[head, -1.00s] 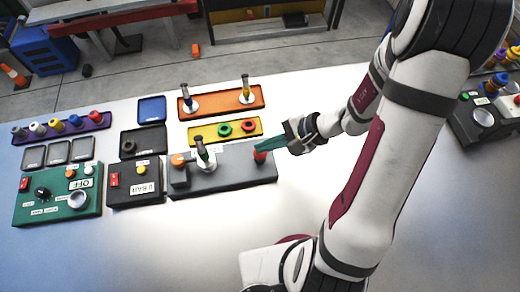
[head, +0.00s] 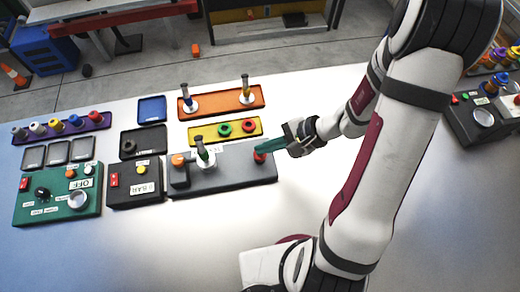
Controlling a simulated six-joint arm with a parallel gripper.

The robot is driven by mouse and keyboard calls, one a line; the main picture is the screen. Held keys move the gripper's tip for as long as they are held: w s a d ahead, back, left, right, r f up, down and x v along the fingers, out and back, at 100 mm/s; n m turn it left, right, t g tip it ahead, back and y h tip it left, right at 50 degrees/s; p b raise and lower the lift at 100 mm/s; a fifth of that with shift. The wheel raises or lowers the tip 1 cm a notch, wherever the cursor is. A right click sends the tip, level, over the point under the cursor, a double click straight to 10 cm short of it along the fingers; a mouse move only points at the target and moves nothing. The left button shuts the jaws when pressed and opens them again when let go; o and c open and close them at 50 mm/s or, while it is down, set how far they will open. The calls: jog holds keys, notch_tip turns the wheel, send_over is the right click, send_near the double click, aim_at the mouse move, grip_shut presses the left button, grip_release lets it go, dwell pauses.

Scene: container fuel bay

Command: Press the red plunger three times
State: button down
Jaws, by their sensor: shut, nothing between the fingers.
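The red plunger (head: 259,157) stands at the right end of a dark grey block (head: 236,174) on the white table. My gripper (head: 268,147) comes in from the right, and its green fingers are shut with nothing between them. The fingertips are at the top of the plunger and hide part of it. I cannot tell whether they touch it or how far it is pressed down.
A nozzle-like fitting (head: 204,154) and an orange knob (head: 178,160) are on the same block. Behind it are a yellow tray (head: 196,134) with rings and an orange tray (head: 219,98) with upright pieces. Control boxes (head: 58,210) stand to the left. The table front is clear.

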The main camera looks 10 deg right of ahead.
jog(key=shift+f, duration=0.8)
dwell(0.5)
jog(key=shift+r, duration=1.8)
jog(key=shift+r, duration=2.5)
notch_tip(320, 180, up, 4)
jog(key=shift+f, duration=0.1)
